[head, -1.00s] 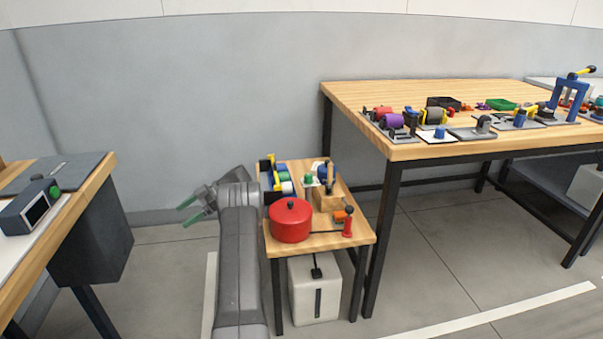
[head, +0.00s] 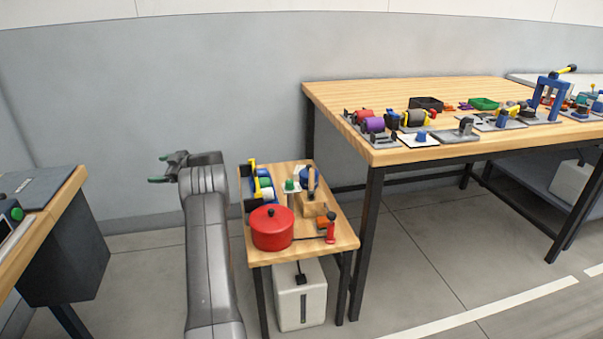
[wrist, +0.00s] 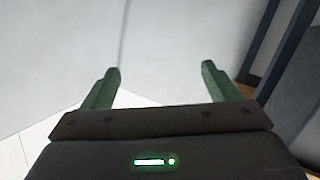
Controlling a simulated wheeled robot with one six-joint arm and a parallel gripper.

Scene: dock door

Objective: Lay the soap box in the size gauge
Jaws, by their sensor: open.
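My gripper (head: 163,168) is held out in the air in front of the grey wall, to the left of the small wooden table. In the wrist view my gripper (wrist: 158,85) has its two green fingers wide apart with nothing between them. I cannot make out a soap box or a size gauge in either view; the items on the tables are too small to tell.
The small table (head: 262,256) holds a red pot (head: 272,230) and several small items. A long workbench (head: 385,158) with several devices stands at the right. Another bench (head: 62,200) is at the left edge. Open floor lies in front of the workbench.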

